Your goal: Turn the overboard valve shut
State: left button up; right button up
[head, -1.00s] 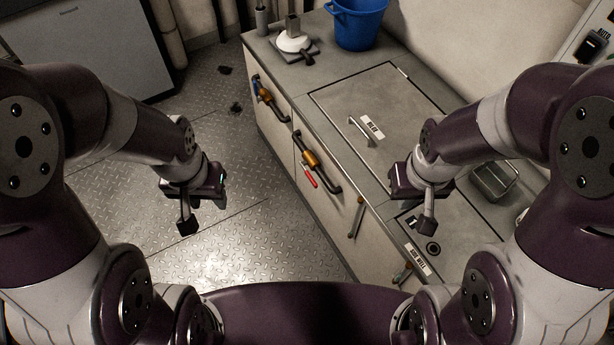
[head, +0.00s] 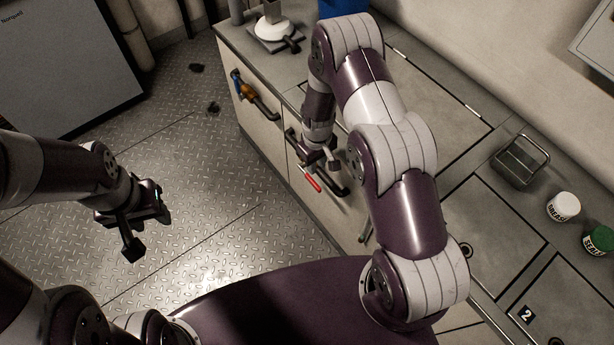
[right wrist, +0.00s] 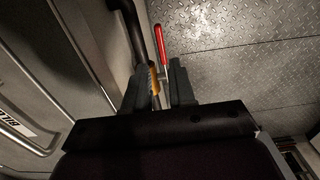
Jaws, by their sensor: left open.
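A valve with a red lever (head: 313,185) is on a dark pipe on the cabinet front. No label names it as the overboard valve. In the right wrist view the red lever (right wrist: 163,45) points up, and the brass body (right wrist: 153,78) shows between and beyond my fingers. My right gripper (head: 325,160) is at this valve and hides most of its body in the head view. In the right wrist view its fingers (right wrist: 158,88) stand apart; contact with the valve cannot be told. My left gripper (head: 140,225) is open and empty over the floor at left.
A second valve with a brass body and blue lever (head: 241,88) is farther along the cabinet front. The counter holds a wire-handled tray (head: 519,162), a white jar (head: 563,207) and a green-lidded jar (head: 598,240).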

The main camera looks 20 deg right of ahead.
aim_at(314, 183)
jog(key=f, duration=1)
jog(key=shift+w+a+f+b, duration=0.1)
jog(key=shift+w+f+b, duration=0.1)
jog(key=shift+b, duration=0.2)
jog(key=shift+c, duration=0.3)
grip_shut()
